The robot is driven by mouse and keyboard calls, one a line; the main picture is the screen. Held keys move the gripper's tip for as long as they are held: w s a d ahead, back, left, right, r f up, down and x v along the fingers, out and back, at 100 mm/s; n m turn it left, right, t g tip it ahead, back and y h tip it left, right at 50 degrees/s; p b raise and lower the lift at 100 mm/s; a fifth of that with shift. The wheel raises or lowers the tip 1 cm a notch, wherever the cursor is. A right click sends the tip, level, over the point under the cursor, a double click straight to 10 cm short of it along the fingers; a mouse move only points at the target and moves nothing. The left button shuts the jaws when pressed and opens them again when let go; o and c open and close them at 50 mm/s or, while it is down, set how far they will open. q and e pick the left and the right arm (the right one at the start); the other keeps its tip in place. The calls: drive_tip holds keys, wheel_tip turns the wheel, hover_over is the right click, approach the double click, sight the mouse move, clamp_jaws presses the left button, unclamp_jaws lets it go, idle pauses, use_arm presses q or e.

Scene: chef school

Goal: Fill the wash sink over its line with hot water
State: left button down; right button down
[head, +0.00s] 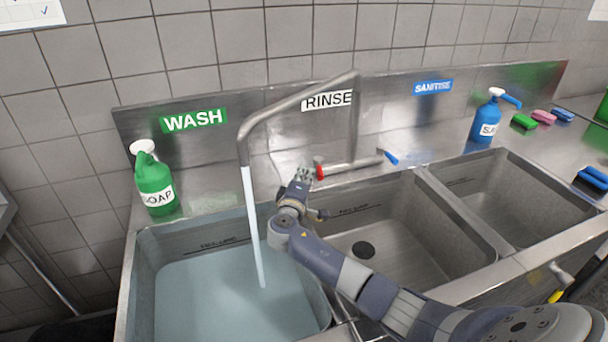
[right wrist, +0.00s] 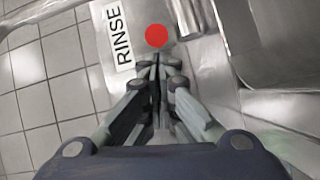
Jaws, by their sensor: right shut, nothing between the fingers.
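The wash sink (head: 145,275) under the green WASH label (head: 194,120) holds pale blue water (head: 210,300). Its fill line mark (head: 222,243) shows on the back wall, just above the water surface. The faucet spout (head: 243,150) points into this sink and a stream of water (head: 252,215) runs from it. The red tap handle (head: 319,168) and blue tap handle (head: 388,157) sit at the faucet base. My right gripper (head: 308,173) is shut and empty beside the red handle; the red handle also shows in the right wrist view (right wrist: 156,36), just ahead of the fingertips (right wrist: 156,62). Contact is unclear.
The empty rinse sink (head: 400,235) and the sanitise sink (head: 530,195) lie to the right. A green soap bottle (head: 153,180) stands behind the wash sink. A blue sanitiser bottle (head: 486,120) and several sponges (head: 543,117) stand at the back right.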

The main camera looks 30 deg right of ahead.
drive_tip(key=s+d+n+t+y, duration=0.2)
drive_tip(key=y, duration=0.1)
drive_tip(key=shift+s+n, duration=0.25)
drive_tip(key=shift+n, duration=0.05)
idle(0.4)
